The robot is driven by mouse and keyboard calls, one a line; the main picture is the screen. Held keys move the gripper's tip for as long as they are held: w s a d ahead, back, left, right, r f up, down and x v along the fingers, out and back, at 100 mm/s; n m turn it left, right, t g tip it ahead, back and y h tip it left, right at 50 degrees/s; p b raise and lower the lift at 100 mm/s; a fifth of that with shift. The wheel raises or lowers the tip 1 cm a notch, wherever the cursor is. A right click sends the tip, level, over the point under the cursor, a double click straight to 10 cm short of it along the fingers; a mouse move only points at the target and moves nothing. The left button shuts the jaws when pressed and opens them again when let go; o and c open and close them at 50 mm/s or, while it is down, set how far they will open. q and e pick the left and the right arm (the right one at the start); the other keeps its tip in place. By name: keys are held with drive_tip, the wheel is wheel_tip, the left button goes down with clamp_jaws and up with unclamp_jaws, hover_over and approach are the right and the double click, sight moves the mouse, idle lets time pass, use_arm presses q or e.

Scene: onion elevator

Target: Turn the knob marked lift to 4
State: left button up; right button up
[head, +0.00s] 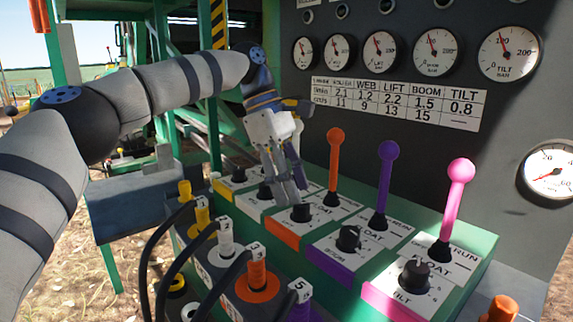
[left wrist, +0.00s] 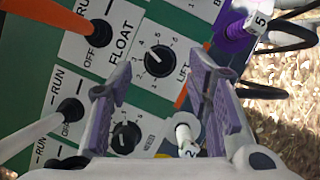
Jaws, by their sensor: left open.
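The lift knob (head: 300,212) is a black dial on a white plate with an orange front edge, below the orange lever (head: 335,150). In the left wrist view, the lift knob (left wrist: 158,60) shows beside the word LIFT, with a white pointer mark and numbers around it. I cannot tell surely which number it points at. My left gripper (head: 286,192) is open, pointing down just above and behind the lift knob. In the left wrist view, its purple-grey fingers (left wrist: 163,80) are apart, with the knob between and slightly beyond the tips. My right gripper is not in view.
The boom knob (head: 348,238) and tilt knob (head: 414,275) lie to the right, with purple (head: 385,180) and pink (head: 458,190) levers behind. The web knob (left wrist: 125,137) shows near the fingers. Numbered hose couplings (head: 258,277) stand in front. Gauges (head: 436,50) line the back panel.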

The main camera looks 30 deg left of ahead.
use_arm(q)
drive_tip(key=v, duration=0.8)
drive_tip(key=shift+r, duration=0.4)
drive_tip(key=shift+a, duration=0.1)
